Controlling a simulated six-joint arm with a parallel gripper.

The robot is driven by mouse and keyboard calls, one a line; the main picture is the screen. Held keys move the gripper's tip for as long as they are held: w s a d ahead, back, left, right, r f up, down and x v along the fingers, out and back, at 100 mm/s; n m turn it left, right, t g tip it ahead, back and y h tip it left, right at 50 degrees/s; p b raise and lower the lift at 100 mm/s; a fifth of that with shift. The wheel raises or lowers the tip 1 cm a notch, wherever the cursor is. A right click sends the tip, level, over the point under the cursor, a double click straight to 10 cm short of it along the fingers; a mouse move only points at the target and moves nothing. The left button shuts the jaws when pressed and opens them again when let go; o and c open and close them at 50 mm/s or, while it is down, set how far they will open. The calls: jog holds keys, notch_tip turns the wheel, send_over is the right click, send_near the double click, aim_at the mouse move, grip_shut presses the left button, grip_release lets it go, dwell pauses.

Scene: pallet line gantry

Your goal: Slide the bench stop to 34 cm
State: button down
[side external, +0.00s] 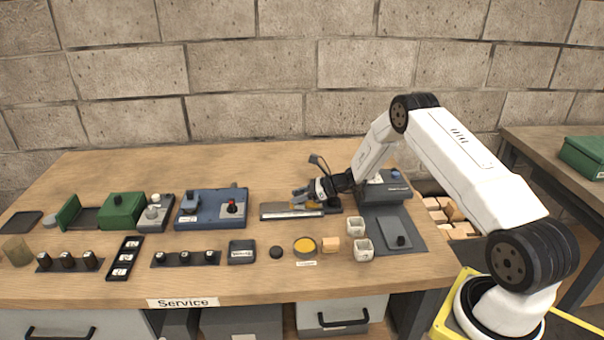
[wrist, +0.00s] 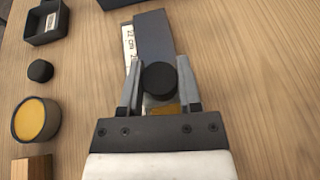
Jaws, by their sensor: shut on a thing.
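The bench stop shows in the wrist view as a round black knob (wrist: 160,82) above an orange-yellow part. My gripper (wrist: 158,88) is shut on the stop, with one grey finger on each side of the knob. The stop sits on a dark grey rail (wrist: 153,32) with a white scale strip (wrist: 128,42) along its left edge, where "22 cm" can be read. The mark beside the stop is hidden by my fingers. In the side external view, my gripper (side external: 301,197) is low over the right half of the rail (side external: 270,207), and the knob is hidden.
In front of the rail are a black puck (side external: 276,252), a yellow-topped round tin (side external: 305,247), a wooden block (side external: 331,244) and two white cups (side external: 356,226). A blue panel (side external: 200,211) is to the left, and a dark grey device (side external: 384,187) is close on the right.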

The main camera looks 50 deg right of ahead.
jog(key=shift+c, duration=1.4)
grip_release()
jog(key=shift+v, duration=3.9)
jog(key=shift+w, duration=0.1)
